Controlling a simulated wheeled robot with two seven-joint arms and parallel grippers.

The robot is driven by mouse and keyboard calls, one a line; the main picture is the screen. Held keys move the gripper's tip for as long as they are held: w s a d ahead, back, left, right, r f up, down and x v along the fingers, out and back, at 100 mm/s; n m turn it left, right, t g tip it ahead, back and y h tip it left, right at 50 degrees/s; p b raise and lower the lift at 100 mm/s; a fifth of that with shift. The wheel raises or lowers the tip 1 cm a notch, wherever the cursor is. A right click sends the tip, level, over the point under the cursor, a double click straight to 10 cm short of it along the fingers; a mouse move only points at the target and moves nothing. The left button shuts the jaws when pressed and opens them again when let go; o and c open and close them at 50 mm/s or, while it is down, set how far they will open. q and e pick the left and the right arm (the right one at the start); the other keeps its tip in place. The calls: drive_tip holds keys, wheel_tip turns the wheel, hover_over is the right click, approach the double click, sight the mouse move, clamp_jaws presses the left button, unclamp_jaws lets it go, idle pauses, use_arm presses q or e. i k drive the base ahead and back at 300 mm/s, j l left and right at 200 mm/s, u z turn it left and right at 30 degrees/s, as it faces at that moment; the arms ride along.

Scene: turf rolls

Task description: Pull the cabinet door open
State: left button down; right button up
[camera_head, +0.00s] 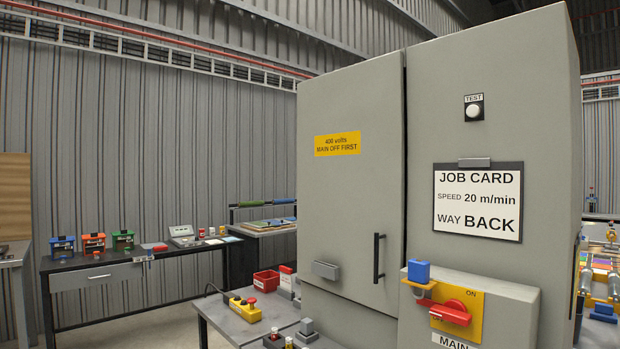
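The grey cabinet door (345,205) is the left front panel of a tall grey cabinet (540,150). It carries a yellow label (338,144) reading "400 volts MAIN OFF FIRST". A vertical black bar handle (379,258) is near its right edge, and a small grey block (326,270) is at its lower left. A dark narrow gap runs along the door's right edge; I cannot tell whether it is slightly ajar. A red rotary switch (451,313) sits on a yellow plate marked "ON", with a blue padlock-like block (419,272) beside it. Neither gripper is in view.
The switch box (512,315) juts out right of the handle. A low table (220,318) with a yellow control box (245,308) and red bins (266,281) stands left of the door. A job card (478,200) hangs on the right panel. A dark bench (160,252) stands behind.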

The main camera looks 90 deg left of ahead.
sight(351, 119)
drive_tip(key=u, duration=2.65)
